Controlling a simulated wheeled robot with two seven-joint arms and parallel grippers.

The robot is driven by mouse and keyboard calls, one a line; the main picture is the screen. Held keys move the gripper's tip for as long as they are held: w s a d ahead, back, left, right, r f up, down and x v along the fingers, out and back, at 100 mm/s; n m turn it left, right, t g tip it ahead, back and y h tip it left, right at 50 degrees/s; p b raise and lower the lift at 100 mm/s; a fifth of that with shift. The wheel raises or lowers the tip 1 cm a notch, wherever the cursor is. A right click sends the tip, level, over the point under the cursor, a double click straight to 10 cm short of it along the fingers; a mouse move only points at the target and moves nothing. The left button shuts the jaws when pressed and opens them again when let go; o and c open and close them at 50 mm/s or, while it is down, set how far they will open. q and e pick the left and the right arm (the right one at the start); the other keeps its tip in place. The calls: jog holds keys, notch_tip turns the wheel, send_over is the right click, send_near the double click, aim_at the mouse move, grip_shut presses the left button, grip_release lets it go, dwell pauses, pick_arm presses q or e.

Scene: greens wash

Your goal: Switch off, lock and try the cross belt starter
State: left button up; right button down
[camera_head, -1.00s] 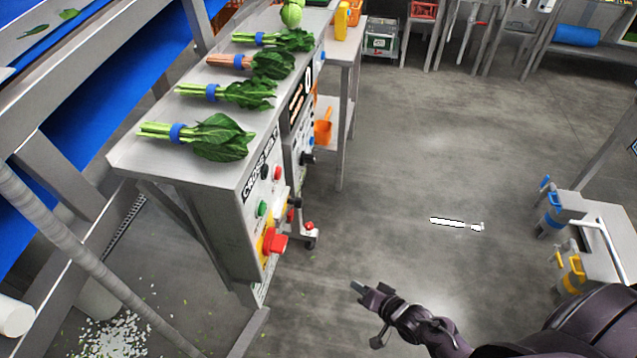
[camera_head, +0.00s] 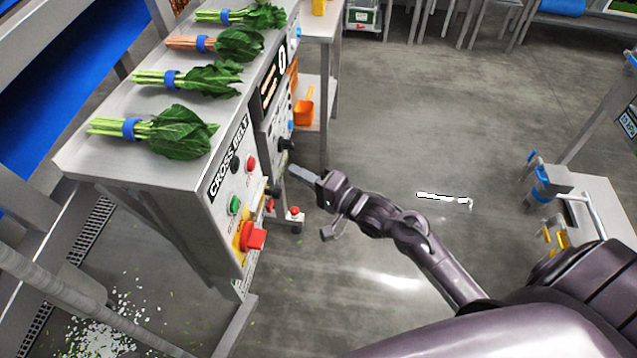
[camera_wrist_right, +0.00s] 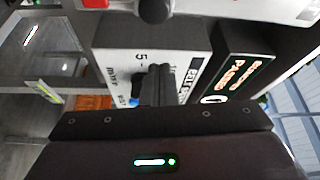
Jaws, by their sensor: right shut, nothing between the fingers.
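The cross belt starter panel (camera_head: 226,178) is on the side of the steel bench, its CROSS BELT label at the top. It carries a black knob (camera_head: 235,164), a red button (camera_head: 251,163), a green button (camera_head: 235,205) and a red handle (camera_head: 252,237) on a yellow plate. The handle's exact setting is hard to read. My right gripper (camera_head: 293,171) is shut and empty, apart from and to the right of the panel, near the neighbouring panel. Its closed fingers (camera_wrist_right: 156,84) point at a labelled box in the right wrist view. My left gripper is not in view.
Several bunches of greens (camera_head: 180,132) lie on the bench top. A small red-topped fitting (camera_head: 294,211) juts out low beside the panel. An orange scoop (camera_head: 303,112) is farther back. A grey trolley (camera_head: 590,205) stands at right. The floor between is clear.

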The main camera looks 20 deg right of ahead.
aim_at(266, 192)
jog(key=shift+s+a+f+p, duration=0.2)
jog(key=shift+s+a, duration=0.35)
jog(key=shift+a, duration=0.25)
jog(key=shift+s+a+f+p, duration=0.1)
jog(key=shift+s+a+p, duration=0.1)
jog(key=shift+s+a, duration=0.45)
jog(key=shift+w+a, duration=0.1)
jog(key=shift+w, duration=0.05)
jog(key=s+p, duration=0.1)
jog(key=s+a+p, duration=0.2)
jog(key=shift+s+a+r, duration=0.15)
jog(key=shift+s+a, duration=0.1)
jog(key=shift+s, duration=0.1)
jog(key=shift+f, duration=0.2)
jog(key=shift+r, duration=0.1)
